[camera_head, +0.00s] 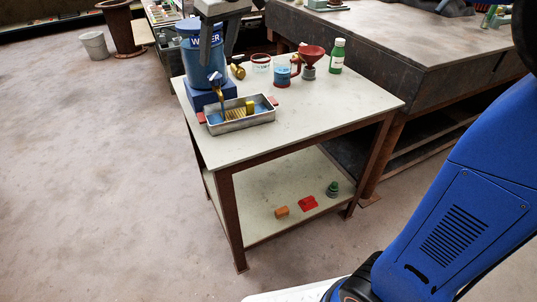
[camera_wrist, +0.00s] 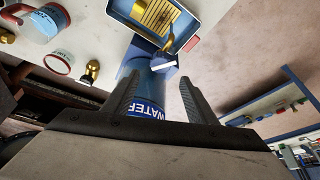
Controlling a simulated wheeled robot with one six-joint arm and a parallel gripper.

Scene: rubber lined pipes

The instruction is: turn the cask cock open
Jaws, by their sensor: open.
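The blue cask (camera_head: 203,58), lettered WATER, stands on a blue block (camera_head: 199,98) on the table. Its cock (camera_head: 216,79) has a blue handle and a brass spout above a metal tray. My gripper (camera_head: 217,62) hangs open in front of the cask, covering part of it and its lettering. In the wrist view the cask (camera_wrist: 147,86) shows between my spread, empty fingers (camera_wrist: 159,80). The blue and white cock handle (camera_wrist: 164,65) lies just beyond the fingertips, apart from them as far as I can tell.
The metal tray (camera_head: 231,126) with red handles holds blue liquid and a yellow block. The table's front right (camera_head: 330,105) is clear.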

